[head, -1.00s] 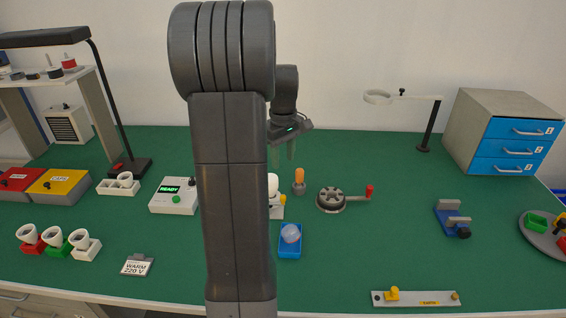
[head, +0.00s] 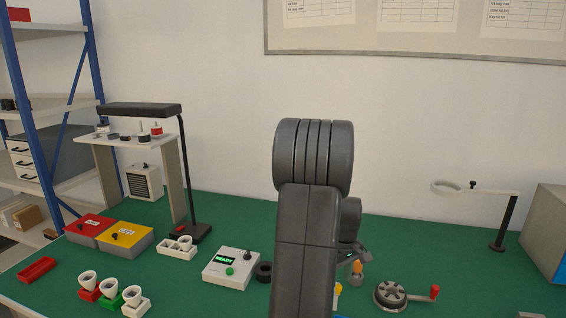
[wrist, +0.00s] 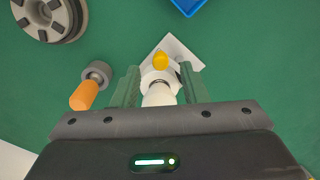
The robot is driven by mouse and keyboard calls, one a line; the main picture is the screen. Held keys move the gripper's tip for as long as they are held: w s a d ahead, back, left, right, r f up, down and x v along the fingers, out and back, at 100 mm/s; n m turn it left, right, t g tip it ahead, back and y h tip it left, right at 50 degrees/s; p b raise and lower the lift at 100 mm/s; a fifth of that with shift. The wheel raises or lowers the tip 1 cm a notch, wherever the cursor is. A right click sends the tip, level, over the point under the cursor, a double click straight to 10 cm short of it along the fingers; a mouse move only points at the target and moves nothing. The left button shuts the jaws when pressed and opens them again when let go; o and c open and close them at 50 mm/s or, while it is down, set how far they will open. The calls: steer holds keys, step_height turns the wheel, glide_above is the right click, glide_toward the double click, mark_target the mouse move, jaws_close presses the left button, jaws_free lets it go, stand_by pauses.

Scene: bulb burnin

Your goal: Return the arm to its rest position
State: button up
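My arm (head: 308,235) rises large in the head view and hides most of my gripper, of which only a dark part shows at its right side. In the wrist view my gripper (wrist: 157,75) has its two fingers apart. A white fixture (wrist: 185,50) with a yellow knob (wrist: 160,61) and a white rounded top (wrist: 159,95) lies between and beyond the fingers. Gaps show beside the white top, so I see no grip on it. In the head view the fixture is mostly hidden behind my arm.
An orange-handled piece (head: 357,273) and a round grey device with a red-knobbed crank (head: 390,295) stand right of my arm. A READY box (head: 231,267) and dark ring (head: 264,271) stand left. A ring lamp (head: 447,187), black desk lamp (head: 140,110) and shelf rise above the green bench.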

step_height(320, 180, down, 3)
steer(key=shift+r, duration=0.2)
